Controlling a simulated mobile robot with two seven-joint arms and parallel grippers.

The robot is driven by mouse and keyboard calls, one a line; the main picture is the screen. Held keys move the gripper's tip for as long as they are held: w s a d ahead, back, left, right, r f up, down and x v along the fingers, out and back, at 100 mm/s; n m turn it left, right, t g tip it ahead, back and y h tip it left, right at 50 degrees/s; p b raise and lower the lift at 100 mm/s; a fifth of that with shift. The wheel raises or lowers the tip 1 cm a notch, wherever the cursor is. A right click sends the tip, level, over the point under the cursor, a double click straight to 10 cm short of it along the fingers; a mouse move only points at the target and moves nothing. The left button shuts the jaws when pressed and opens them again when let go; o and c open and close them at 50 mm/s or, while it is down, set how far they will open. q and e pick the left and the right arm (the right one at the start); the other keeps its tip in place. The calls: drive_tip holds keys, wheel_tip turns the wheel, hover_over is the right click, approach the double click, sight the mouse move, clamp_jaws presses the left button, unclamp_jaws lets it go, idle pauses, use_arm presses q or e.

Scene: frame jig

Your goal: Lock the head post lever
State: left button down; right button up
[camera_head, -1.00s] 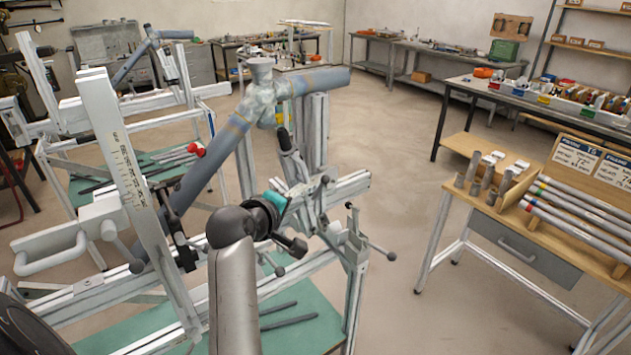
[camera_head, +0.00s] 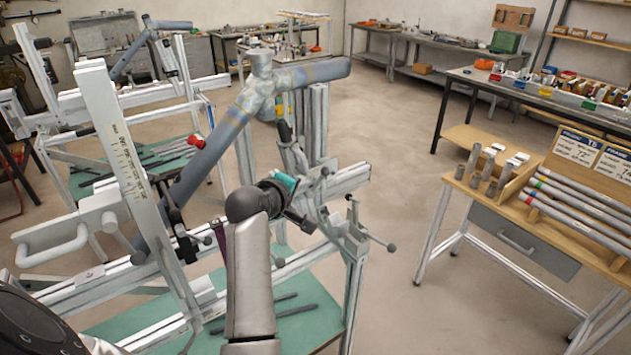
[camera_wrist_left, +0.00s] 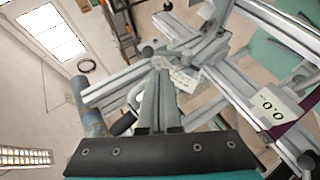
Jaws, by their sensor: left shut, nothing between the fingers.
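The frame jig (camera_head: 340,188) is of pale metal beams and carries a grey-blue tube frame (camera_head: 203,165). A dark upright handle (camera_head: 284,132), which looks like the head post lever, stands beside the tube joint at the post. I cannot tell whether it is locked. My left gripper (camera_head: 296,190), with a teal band, is below this handle in the head view, close to the jig beams. In the left wrist view its grey fingers (camera_wrist_left: 159,95) are shut and empty, with jig beams beyond them. Contact with the jig cannot be told. My right gripper is out of view.
A wooden-topped bench (camera_head: 462,138) with tubes stands at the right. A second jig (camera_head: 110,110) stands behind. The floor between jig and bench is clear.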

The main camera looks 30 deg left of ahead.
sight(320, 179)
use_arm(q)
drive_tip(key=shift+x, duration=4.35)
drive_tip(key=shift+a, duration=0.2)
